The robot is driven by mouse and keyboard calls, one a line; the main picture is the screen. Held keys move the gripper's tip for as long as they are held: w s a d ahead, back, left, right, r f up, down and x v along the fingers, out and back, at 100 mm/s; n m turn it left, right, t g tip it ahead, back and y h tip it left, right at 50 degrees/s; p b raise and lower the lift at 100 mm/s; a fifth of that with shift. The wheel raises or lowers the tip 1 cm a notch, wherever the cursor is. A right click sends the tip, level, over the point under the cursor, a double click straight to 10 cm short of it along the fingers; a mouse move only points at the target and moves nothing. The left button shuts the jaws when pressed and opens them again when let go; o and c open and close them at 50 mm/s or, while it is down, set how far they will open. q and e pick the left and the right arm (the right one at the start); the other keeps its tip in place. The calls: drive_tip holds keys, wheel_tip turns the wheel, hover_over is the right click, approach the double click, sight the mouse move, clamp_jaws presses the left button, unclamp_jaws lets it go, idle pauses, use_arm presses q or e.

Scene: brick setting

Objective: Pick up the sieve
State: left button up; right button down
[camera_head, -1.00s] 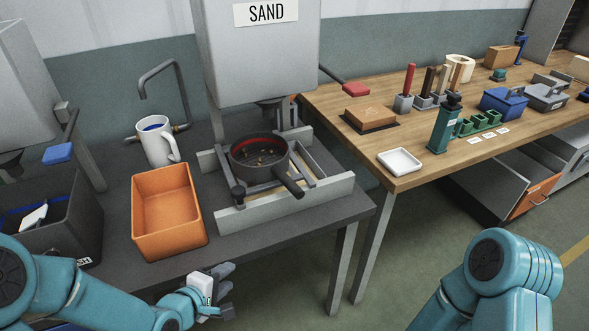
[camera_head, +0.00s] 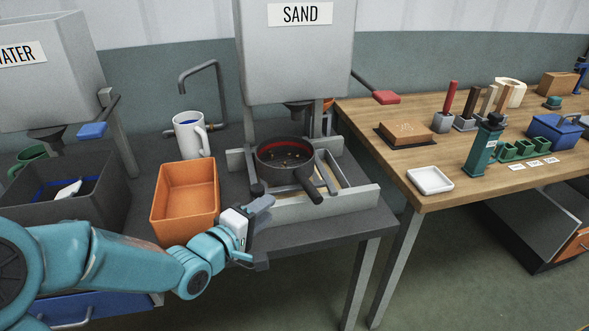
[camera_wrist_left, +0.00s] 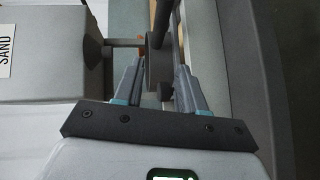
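The sieve (camera_head: 306,182) looks like a dark round pan with a red inner rim and small bits inside. It sits on a metal rail frame under the sand hopper, its handle pointing to the front right. My left gripper (camera_head: 262,232) is open and empty, in front of the sieve and a little to its left, near the bench's front edge. In the left wrist view its two fingers (camera_wrist_left: 158,88) are apart, with dark grey parts beyond them; I cannot tell which of these belong to the sieve. My right gripper is not in view.
An orange bin (camera_head: 186,205) stands just left of the rails (camera_head: 340,200). A white mug (camera_head: 191,135) is behind it. The sand hopper (camera_head: 296,55) hangs above the sieve. A wooden table (camera_head: 450,190) with a white tray (camera_head: 430,180) stands to the right.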

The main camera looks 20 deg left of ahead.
use_arm(q)
approach(299, 181)
drive_tip(key=d+r+x, duration=0.1)
drive_tip(key=x, duration=0.3)
drive_tip(key=w, duration=0.1)
drive_tip(key=w+f+p, duration=0.1)
drive_tip(key=w, duration=0.3)
drive_tip(key=shift+d+f+p, duration=0.1)
drive_tip(key=shift+f+p, duration=0.3)
drive_tip(key=shift+s, duration=0.15)
drive_tip(key=shift+c, duration=0.7)
clamp_jaws()
